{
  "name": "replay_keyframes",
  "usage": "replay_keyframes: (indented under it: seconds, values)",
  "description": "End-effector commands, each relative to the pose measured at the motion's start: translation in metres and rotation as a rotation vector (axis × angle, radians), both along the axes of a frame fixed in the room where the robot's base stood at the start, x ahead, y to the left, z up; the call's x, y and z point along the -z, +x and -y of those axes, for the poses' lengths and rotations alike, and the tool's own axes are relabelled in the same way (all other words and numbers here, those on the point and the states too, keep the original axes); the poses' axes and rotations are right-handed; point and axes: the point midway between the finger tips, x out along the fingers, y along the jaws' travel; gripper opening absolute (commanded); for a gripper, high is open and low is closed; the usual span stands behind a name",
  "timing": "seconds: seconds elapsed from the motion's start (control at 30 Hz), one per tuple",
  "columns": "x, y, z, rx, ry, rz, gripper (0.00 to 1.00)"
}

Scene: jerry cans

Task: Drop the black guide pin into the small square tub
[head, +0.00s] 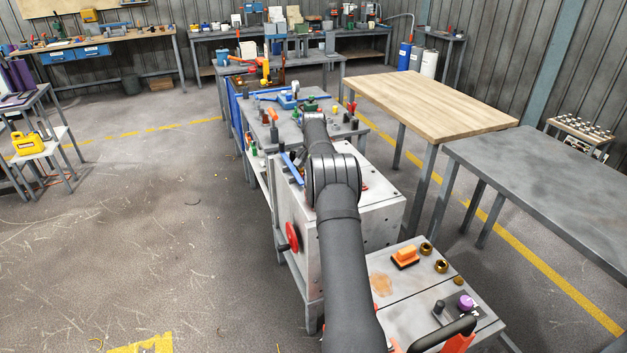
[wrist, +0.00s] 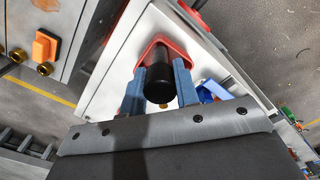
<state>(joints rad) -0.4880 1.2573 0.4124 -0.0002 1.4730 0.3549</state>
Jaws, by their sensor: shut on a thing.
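My gripper (wrist: 159,88) has two blue fingers on either side of a black cylindrical pin (wrist: 157,84), seen nearly end-on in the wrist view. The fingers are shut on the pin. Just beyond it is a red, rounded-corner square rim (wrist: 146,54), which looks like the small square tub, on the pale metal surface. The pin overlaps the rim in the picture; I cannot tell how high above it the pin is, or whether they touch. In the head view my arm hides the gripper and the pin.
A pale metal cabinet (head: 385,215) stands below my arm, with a red wheel (head: 292,237) on its side. An orange-handled block (head: 405,256) and brass rings lie on the near bench (head: 400,315). A wooden table (head: 430,100) to the right is bare.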

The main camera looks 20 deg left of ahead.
Motion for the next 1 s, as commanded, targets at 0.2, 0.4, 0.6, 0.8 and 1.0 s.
replay_keyframes:
  seconds: [0.2,0.4,0.6,0.8,1.0]
  values:
    - [0.002,0.0,0.0,0.0,0.001,0.002,0.01]
    - [0.006,0.0,0.0,0.0,0.0,0.001,0.01]
    - [0.012,0.0,0.0,0.0,0.0,0.001,0.01]
    - [0.014,0.0,0.0,0.0,0.001,0.002,0.36]
    - [0.014,0.0,0.0,0.0,0.001,0.002,0.5]
